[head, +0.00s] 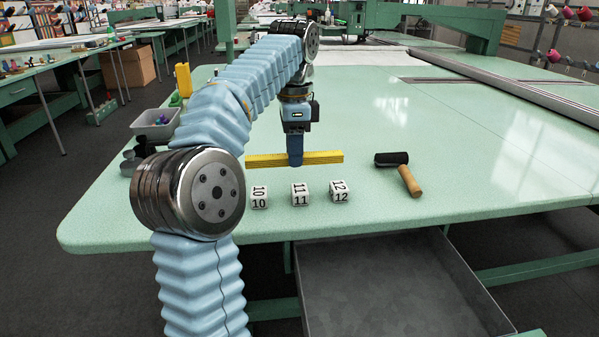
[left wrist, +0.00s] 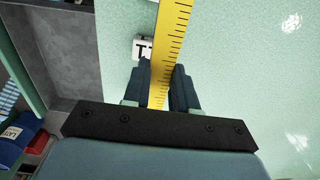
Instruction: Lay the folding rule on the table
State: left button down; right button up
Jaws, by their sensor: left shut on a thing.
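My right gripper is not in view.
A grey bin (head: 155,124) stands at the left. An open grey drawer (head: 390,285) is below the front edge.

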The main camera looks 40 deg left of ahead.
pick_arm(q)
jog(key=f, duration=0.1)
jog(key=w+a+f, duration=0.2)
jog(key=f, duration=0.1)
jog(key=shift+a, duration=0.15)
jog(key=shift+w+a+f+b, duration=0.15)
jog(key=shift+f+b, duration=0.15)
jog(key=shift+f, duration=0.6)
jog(key=shift+w+a+f+b, duration=0.1)
jog(key=shift+f+b, duration=0.15)
jog(key=shift+f, duration=0.65)
jog(key=shift+f, duration=0.1)
jog(key=c, duration=1.2)
grip_release()
notch_tip(320, 180, up, 8)
jog(key=p, duration=0.2)
jog(key=shift+f+p, duration=0.15)
jog(key=shift+p, duration=0.15)
